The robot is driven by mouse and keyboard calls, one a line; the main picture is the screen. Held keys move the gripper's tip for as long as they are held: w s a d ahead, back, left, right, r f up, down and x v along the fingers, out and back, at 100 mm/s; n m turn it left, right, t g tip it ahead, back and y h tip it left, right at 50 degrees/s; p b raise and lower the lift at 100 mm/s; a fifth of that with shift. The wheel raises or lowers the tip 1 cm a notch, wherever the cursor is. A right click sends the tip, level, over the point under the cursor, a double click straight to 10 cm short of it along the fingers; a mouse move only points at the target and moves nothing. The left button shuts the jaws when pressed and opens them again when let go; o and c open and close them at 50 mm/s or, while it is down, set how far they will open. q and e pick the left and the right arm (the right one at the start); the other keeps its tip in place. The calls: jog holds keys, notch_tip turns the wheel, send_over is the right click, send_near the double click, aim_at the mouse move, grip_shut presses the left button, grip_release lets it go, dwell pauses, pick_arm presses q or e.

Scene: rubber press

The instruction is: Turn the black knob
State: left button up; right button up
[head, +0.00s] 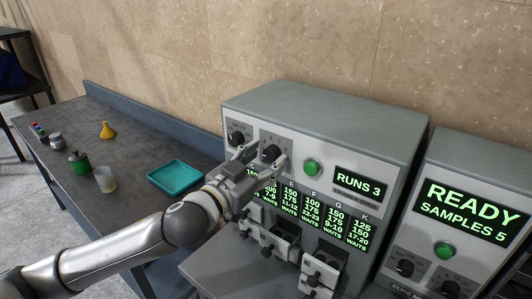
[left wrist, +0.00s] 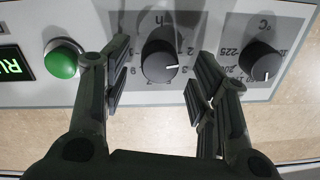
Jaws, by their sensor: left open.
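The left machine's grey panel carries two black knobs. The black knob marked °C (head: 236,138) is at the panel's left and also shows at the right of the left wrist view (left wrist: 260,61). The black knob marked h (head: 271,152) is beside it, and in the left wrist view (left wrist: 163,56) its white pointer line points right. My left gripper (head: 262,157) is open, its fingers on either side of the h knob. In the left wrist view there are gaps between the knob and both fingers (left wrist: 162,75); contact is not visible. My right gripper is out of view.
A green button (head: 312,167) sits right of the h knob, beside a RUNS 3 display (head: 358,186). Small drawers (head: 279,243) are below. A second machine (head: 480,160) reads READY. A teal tray (head: 175,177) and small containers stand on the dark table (head: 130,150).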

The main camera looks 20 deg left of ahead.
pick_arm(q)
jog(key=shift+w+d, duration=0.2)
jog(key=shift+w, duration=0.3)
jog(key=c, duration=1)
jog(key=shift+m, duration=0.4)
jog(key=m, duration=0.3)
jog(key=shift+p, duration=0.3)
jog(key=shift+m+p, duration=0.3)
jog(key=shift+m, duration=1.7)
